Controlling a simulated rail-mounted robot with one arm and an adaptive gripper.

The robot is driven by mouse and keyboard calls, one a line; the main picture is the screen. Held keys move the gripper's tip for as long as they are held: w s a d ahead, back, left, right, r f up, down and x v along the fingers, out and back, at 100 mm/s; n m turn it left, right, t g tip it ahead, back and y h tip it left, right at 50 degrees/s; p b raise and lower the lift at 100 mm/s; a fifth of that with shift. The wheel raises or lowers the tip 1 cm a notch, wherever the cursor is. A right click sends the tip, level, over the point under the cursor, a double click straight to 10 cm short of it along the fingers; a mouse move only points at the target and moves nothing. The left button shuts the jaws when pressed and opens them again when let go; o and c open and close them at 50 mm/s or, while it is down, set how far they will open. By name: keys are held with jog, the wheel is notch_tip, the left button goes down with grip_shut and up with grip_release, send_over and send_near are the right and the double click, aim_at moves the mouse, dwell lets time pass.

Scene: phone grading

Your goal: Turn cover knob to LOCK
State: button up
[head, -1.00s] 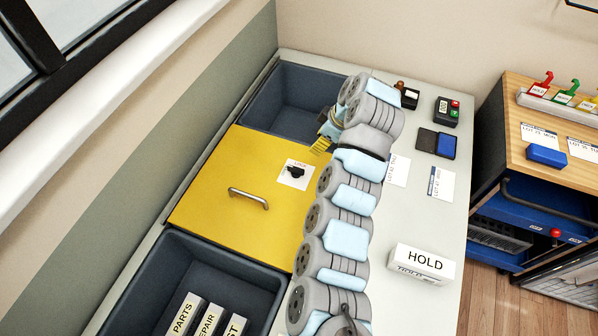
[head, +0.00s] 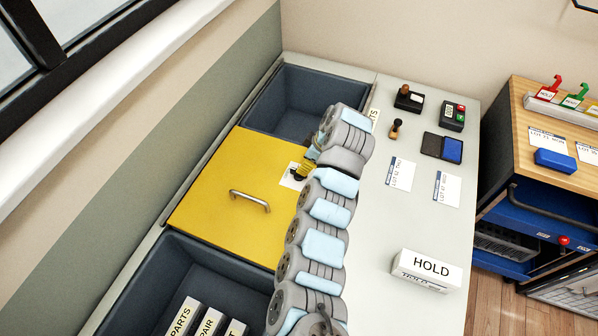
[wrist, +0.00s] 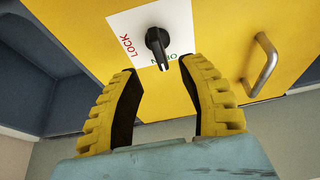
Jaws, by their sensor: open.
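The black cover knob (wrist: 157,40) sits on a white label (wrist: 124,24) on the yellow cover (head: 222,195). In the wrist view its pointer end is toward the word OPEN, and LOCK is printed to the left of it. My gripper (wrist: 165,76) is open, with its yellow fingers on either side just short of the knob, and nothing is between them. In the head view my gripper (head: 303,170) is over the label, and my arm hides most of the knob.
The cover's metal handle (head: 250,199) stands up beside the label. Dark bins lie behind (head: 291,104) and in front of the cover, the front one holding labelled blocks (head: 186,313). A HOLD block (head: 426,270), cards, a stamp and an ink pad (head: 442,147) are on the grey top at right.

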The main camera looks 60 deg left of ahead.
jog(key=shift+b+x, duration=0.3)
jog(key=shift+x, duration=2.8)
grip_shut()
